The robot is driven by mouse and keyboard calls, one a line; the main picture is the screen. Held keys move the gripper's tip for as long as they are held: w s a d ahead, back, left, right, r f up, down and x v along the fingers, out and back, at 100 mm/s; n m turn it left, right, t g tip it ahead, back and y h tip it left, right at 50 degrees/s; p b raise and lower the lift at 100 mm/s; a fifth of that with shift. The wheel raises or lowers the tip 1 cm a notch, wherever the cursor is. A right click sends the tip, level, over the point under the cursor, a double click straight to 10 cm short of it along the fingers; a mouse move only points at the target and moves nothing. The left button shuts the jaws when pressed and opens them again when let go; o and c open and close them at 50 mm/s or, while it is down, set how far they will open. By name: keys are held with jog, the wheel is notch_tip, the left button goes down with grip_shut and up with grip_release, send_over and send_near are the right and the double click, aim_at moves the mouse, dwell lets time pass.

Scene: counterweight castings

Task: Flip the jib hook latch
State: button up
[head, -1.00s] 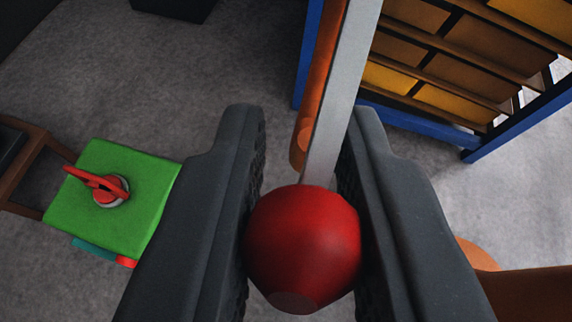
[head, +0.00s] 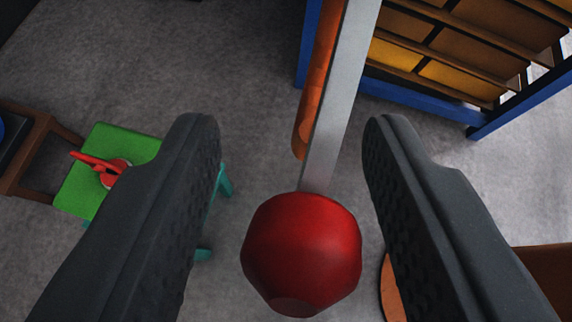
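A red faceted knob (head: 302,254) sits at the near end of a flat grey bar (head: 342,95), which runs up and out of the top of the view. An orange rounded part (head: 318,90) lies along the bar's left side. My gripper (head: 290,125) is open, with one dark finger on each side of the knob. There is a clear gap between the knob and both fingers. I cannot tell which of these parts, if any, is the jib hook latch.
A green-topped stand (head: 82,200) with a red handle (head: 98,165) is at the left, partly behind my left finger. A blue-framed rack (head: 425,103) with yellow and brown blocks is at upper right. Grey floor (head: 170,60) lies open at upper left.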

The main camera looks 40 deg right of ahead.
jog(key=b+v, duration=0.4)
jog(key=v, duration=0.9)
jog(key=shift+s+a+r, duration=0.25)
jog(key=shift+s, duration=0.1)
